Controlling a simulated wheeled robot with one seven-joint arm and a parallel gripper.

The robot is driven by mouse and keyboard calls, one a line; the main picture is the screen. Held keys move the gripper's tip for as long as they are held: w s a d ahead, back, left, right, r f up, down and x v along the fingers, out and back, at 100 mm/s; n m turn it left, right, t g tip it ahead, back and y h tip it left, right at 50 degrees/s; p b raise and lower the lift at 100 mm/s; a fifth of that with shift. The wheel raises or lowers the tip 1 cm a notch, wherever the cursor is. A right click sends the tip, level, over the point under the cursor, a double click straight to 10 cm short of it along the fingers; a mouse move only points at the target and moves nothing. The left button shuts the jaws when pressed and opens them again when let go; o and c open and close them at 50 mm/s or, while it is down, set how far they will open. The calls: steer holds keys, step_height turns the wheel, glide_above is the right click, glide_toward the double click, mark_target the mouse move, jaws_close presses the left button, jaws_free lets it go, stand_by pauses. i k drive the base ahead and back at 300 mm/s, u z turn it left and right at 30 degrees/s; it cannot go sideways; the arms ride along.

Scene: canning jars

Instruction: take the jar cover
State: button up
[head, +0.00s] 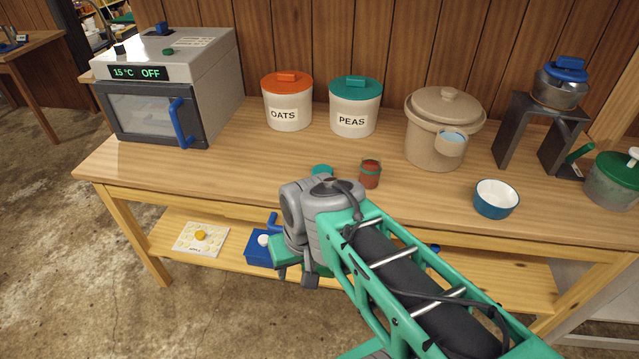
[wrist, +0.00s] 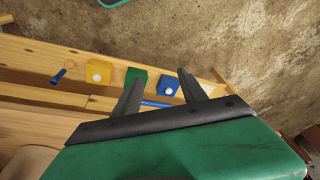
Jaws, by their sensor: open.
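A small jar with reddish-brown contents (head: 370,174) stands upright near the table's front edge. A flat teal round piece (head: 321,170), which looks like a jar cover, lies to its left, partly hidden behind my arm. My gripper (head: 292,274) hangs in front of the table edge, below the tabletop level in the picture, apart from the jar and the teal piece. In the wrist view my gripper (wrist: 160,84) is open, with nothing between its fingers. Neither the small jar nor the teal piece can be made out in the wrist view.
Oats (head: 288,112) and peas (head: 354,116) canisters, a beige crock (head: 434,145) and a blue bowl (head: 496,199) stand on the table. An oven (head: 165,90) is at left, a metal stand (head: 515,125) at right. Yellow (wrist: 99,71), green (wrist: 136,77) and blue (wrist: 167,86) boxes sit below.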

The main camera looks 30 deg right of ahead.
mark_target(320, 169)
steer(key=u, duration=0.9)
steer(key=k, duration=1.25)
steer(key=u, duration=1.05)
steer(key=i, duration=0.9)
steer(key=z, duration=0.4)
steer(key=i, duration=1)
steer(key=z, duration=1.6)
steer(key=i, duration=0.7)
steer(key=z, duration=0.65)
steer(key=i, duration=0.45)
